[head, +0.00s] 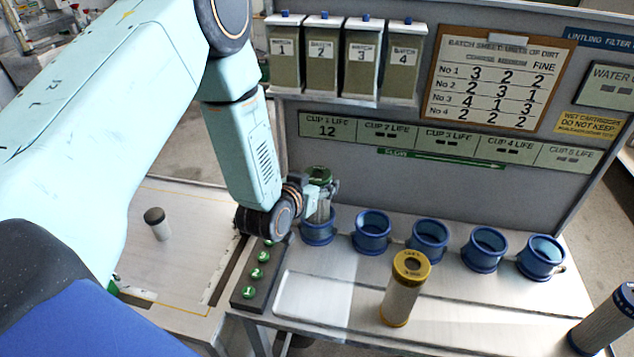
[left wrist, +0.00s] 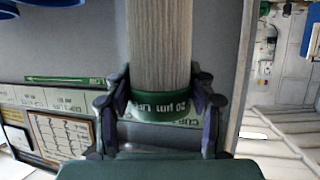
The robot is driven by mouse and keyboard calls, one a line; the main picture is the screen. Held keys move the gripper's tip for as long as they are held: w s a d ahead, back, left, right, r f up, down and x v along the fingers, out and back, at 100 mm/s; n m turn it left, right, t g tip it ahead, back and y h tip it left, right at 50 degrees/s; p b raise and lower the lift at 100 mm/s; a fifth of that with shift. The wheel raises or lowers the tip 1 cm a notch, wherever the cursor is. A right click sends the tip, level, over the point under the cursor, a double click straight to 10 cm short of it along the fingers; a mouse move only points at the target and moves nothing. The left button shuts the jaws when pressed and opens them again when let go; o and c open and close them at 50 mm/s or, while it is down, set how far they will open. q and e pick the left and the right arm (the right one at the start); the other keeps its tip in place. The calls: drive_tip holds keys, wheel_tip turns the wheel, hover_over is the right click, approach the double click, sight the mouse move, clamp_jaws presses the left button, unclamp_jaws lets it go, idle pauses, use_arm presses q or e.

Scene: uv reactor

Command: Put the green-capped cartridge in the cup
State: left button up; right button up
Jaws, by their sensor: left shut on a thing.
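The green-capped cartridge (head: 319,208) stands upright at the leftmost blue cup (head: 318,232). Its lower end is at or just inside the cup's rim; how deep it sits I cannot tell. My left gripper (head: 322,183) is shut on its green cap from the left. In the left wrist view the jaws (left wrist: 160,105) close on both sides of the green band (left wrist: 160,108), and the pale pleated body (left wrist: 160,45) runs away toward the top. My right gripper is not in view.
Several more blue cups, such as the second (head: 371,234), stand in a row to the right. A yellow-capped cartridge (head: 403,290) stands in front of them. A blue-capped cartridge (head: 605,322) is at the far right, a grey-capped one (head: 158,224) on the left table. A button strip (head: 258,272) lies left.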

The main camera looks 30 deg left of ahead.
use_arm(q)
drive_tip(key=shift+d+r, duration=0.1)
drive_tip(key=shift+d, duration=0.05)
drive_tip(key=shift+f, duration=0.3)
drive_tip(key=o, duration=1.4)
drive_tip(key=shift+a, duration=0.3)
drive_tip(key=shift+o, duration=1.1)
drive_tip(key=shift+d+r, duration=0.1)
drive_tip(key=shift+d, duration=0.15)
drive_tip(key=shift+r, duration=0.2)
drive_tip(key=v, duration=1.2)
